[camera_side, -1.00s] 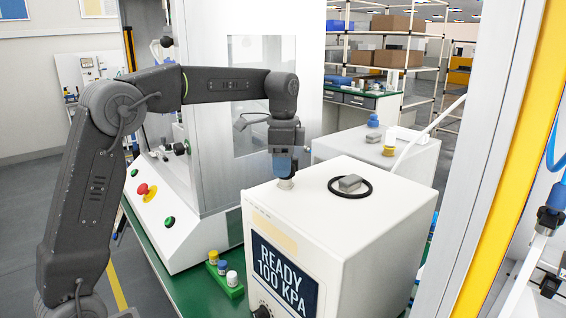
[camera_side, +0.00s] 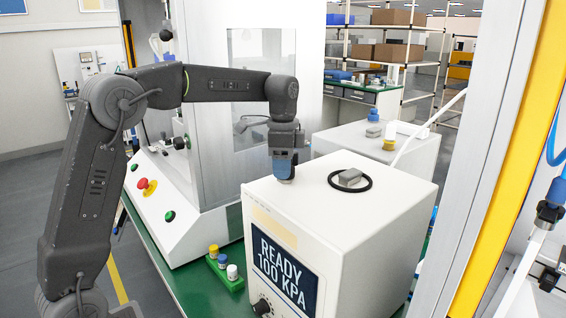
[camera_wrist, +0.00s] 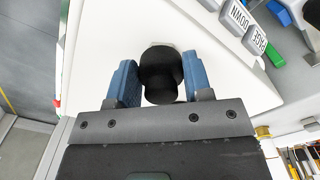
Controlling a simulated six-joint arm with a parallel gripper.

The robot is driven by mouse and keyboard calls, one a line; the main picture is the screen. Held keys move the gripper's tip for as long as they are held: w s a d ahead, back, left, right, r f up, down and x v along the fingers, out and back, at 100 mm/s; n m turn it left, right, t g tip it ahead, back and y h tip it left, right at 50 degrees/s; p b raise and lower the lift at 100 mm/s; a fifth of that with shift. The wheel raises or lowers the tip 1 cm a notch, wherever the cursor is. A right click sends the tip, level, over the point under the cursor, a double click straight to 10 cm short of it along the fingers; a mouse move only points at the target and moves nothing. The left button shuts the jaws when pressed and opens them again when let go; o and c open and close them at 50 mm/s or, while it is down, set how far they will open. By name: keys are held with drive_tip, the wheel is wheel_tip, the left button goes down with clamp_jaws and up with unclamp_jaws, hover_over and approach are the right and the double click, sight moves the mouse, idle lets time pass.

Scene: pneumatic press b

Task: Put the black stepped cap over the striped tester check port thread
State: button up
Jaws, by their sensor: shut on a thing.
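The black stepped cap (camera_wrist: 161,70) is between the two blue fingers of my gripper (camera_wrist: 161,84) in the wrist view, its wider round part and narrower step both showing. My gripper is shut on it. In the side view my gripper (camera_side: 284,178) points down at the back left part of the white tester's top (camera_side: 385,202), its fingertips very close to that surface. The striped check port thread is not visible; the gripper and cap cover that spot. I cannot tell whether the cap touches the thread.
A green rack (camera_side: 236,291) with several small caps stands at the tester's front left. A white press cabinet (camera_side: 212,150) stands close behind on the left.

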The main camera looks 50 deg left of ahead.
drive_tip(key=shift+f, duration=0.25)
drive_tip(key=o, duration=1)
drive_tip(key=shift+c, duration=0.2)
wheel_tip(320, 180, up, 14)
drive_tip(key=shift+f, duration=0.1)
idle(0.5)
